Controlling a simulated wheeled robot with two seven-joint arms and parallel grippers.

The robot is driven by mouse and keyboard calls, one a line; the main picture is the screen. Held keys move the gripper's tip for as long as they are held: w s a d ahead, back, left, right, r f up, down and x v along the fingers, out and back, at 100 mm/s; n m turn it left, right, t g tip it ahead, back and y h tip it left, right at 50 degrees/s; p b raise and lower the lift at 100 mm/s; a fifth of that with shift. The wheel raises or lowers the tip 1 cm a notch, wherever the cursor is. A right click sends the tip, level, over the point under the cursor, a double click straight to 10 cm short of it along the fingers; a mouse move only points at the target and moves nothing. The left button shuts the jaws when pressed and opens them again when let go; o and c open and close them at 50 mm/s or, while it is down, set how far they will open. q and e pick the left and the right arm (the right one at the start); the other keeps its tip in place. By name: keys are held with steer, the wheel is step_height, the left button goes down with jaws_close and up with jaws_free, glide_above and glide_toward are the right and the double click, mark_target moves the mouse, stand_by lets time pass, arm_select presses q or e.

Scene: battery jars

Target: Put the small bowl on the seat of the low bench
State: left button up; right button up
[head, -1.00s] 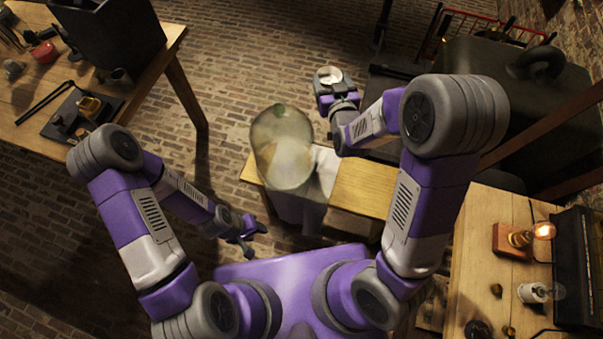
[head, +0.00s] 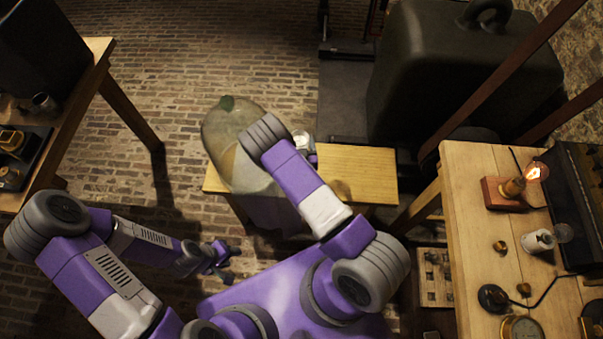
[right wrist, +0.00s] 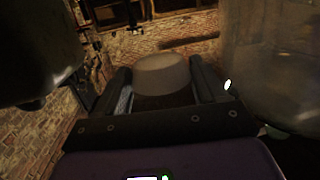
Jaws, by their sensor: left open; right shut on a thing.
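The small bowl (right wrist: 162,72) is pale and sits between the two dark fingers of my right gripper (right wrist: 163,92) in the right wrist view. In the head view only a pale bit of the bowl (head: 299,137) shows past my right arm, which hides most of that gripper. Bowl and gripper appear over the far edge of the low bench (head: 365,170), beside the big glass jar. Any gap between bowl and seat cannot be judged. My left gripper (head: 222,260) is open and empty, low in front of the bench's left end.
A large clear jar (head: 228,135) stands on the bench's left part, close to my right forearm. The bench's right part is bare wood. A workbench (head: 465,220) with a lit bulb (head: 537,173) is at right, a table (head: 90,75) at left, a big dark tank (head: 460,80) behind.

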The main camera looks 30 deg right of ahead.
steer(key=s+f+b, duration=0.1)
steer(key=f, duration=0.4)
steer(key=s+d+f+b, duration=0.1)
steer(key=s+f+b, duration=0.1)
steer(key=f, duration=0.2)
steer(key=s+f+b, duration=0.1)
steer(key=f, duration=0.4)
steer(key=shift+s+d+f+b, duration=0.25)
steer(key=shift+s+f+b, duration=0.05)
steer(key=shift+s+b, duration=0.1)
steer(key=shift+f+b, duration=0.85)
steer(key=shift+f, duration=1.35)
steer(key=shift+f, duration=0.1)
steer(key=shift+f, duration=0.15)
steer(key=o, duration=1)
steer(key=shift+o, duration=0.2)
